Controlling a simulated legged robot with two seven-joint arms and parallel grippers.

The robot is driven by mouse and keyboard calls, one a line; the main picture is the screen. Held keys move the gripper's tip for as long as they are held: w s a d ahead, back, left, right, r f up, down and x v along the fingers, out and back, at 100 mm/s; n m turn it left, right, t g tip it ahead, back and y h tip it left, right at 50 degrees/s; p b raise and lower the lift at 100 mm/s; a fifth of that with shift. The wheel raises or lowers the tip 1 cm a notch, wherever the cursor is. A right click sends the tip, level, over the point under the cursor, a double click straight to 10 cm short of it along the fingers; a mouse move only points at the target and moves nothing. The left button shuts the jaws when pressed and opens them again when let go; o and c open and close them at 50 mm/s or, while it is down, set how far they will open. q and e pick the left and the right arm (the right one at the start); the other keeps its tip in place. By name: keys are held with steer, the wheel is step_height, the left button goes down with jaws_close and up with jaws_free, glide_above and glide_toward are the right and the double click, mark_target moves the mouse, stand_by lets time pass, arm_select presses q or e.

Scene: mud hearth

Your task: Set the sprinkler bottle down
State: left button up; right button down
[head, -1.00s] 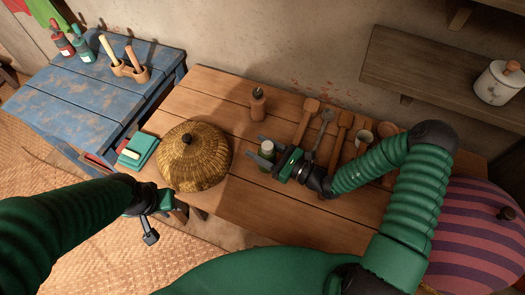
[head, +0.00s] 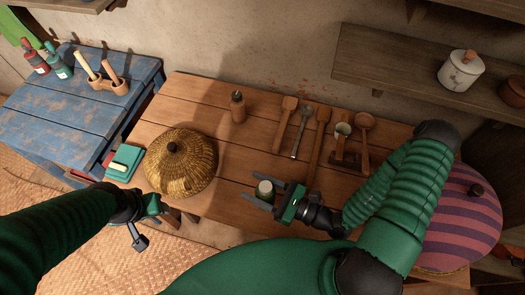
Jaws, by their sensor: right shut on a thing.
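A domed woven basket (head: 182,165) stands left of the bottle. A brown bottle (head: 238,108) stands behind. Wooden spoons (head: 284,122) and a cup (head: 342,131) lie or stand at the back right. A striped dome (head: 460,220) is at right. Bare wood lies between basket and spoons.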

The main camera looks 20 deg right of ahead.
steer(key=shift+s, duration=0.2)
steer(key=shift+d+r+p, duration=0.1)
steer(key=shift+r+p, duration=0.2)
steer(key=w+d+r+m+t+h+p, duration=0.2)
steer(key=d+r+m+h+p, duration=0.15)
steer(key=d+r+p, duration=0.7)
steer(key=w+d+r+m+t+h+p, duration=0.1)
steer(key=d+r+m+t+h+p, duration=0.15)
steer(key=d+r+h+p, duration=0.7)
steer(key=w+d+r+m+t+p, duration=0.1)
steer(key=w+d+r+m+p, duration=0.35)
steer(key=r+p, duration=1.05)
steer(key=shift+n, duration=0.65)
steer(key=w+d+f+b, duration=0.1)
steer(key=w+d+b, duration=0.2)
steer(key=d+b, duration=0.1)
steer(key=w+d+f+b, duration=0.1)
steer(key=w+d+b, duration=0.2)
steer(key=b, duration=0.4)
steer(key=w+d+f+b, duration=0.2)
steer(key=w+d+b, duration=0.1)
steer(key=d+b, duration=0.2)
steer(key=shift+w+d+b, duration=0.3)
steer(key=shift+d+b, duration=0.1)
steer(key=shift+b, duration=0.2)
steer(key=shift+a+r, duration=0.2)
steer(key=shift+f, duration=0.1)
steer(key=c, duration=0.6)
jaws_free()
